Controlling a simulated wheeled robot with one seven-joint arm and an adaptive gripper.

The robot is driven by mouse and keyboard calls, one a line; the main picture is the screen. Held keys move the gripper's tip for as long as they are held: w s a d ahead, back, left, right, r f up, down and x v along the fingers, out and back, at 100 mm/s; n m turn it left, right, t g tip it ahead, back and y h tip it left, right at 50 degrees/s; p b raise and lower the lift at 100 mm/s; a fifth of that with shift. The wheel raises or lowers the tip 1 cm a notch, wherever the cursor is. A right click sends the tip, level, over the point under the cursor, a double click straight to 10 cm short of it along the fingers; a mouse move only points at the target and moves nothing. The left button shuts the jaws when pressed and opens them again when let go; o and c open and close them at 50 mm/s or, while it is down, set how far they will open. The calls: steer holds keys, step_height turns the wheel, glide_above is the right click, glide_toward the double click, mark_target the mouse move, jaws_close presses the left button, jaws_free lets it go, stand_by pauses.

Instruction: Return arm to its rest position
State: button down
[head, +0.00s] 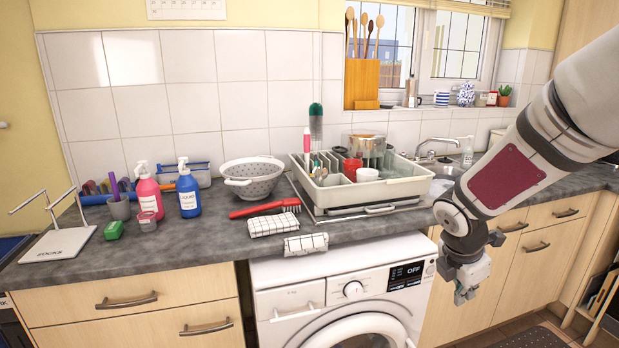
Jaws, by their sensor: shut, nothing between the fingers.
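My arm reaches in from the upper right in the head view, its links covering part of the counter and cupboards on that side. My gripper (464,293) hangs at the arm's lower end, pointing down, in front of the cupboards just right of the washing machine. It is shut, with nothing held. It is below the level of the worktop and appears clear of the machine and the cupboard doors. The sink (440,185) is partly hidden behind my arm and the dish rack.
The grey worktop (200,245) carries a dish rack (360,195), a colander (252,180), a red brush (265,209), checked cloths (273,224), and pink (147,192) and blue (188,190) soap bottles. A white washing machine (340,290) stands below. Floor shows at lower right.

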steer(key=s+a+r+m+p, duration=0.1)
steer(key=s+a+r+m, duration=0.1)
steer(key=s+r+m, duration=0.4)
steer(key=s+a+r+m+p, duration=0.25)
steer(key=s+r+m, duration=0.25)
steer(key=s+r, duration=0.25)
steer(key=s+a+r+m+y, duration=0.1)
steer(key=s+a+r+m, duration=0.1)
steer(key=s+m, duration=0.3)
steer(key=s+a+r+m+t+y+p, duration=0.1)
steer(key=s+a+m, duration=0.4)
steer(key=s, duration=0.5)
steer(key=shift+r+y+p, duration=0.3)
steer(key=shift+r+y, duration=0.5)
steer(key=shift+r, duration=0.05)
steer(key=shift+s, duration=0.1)
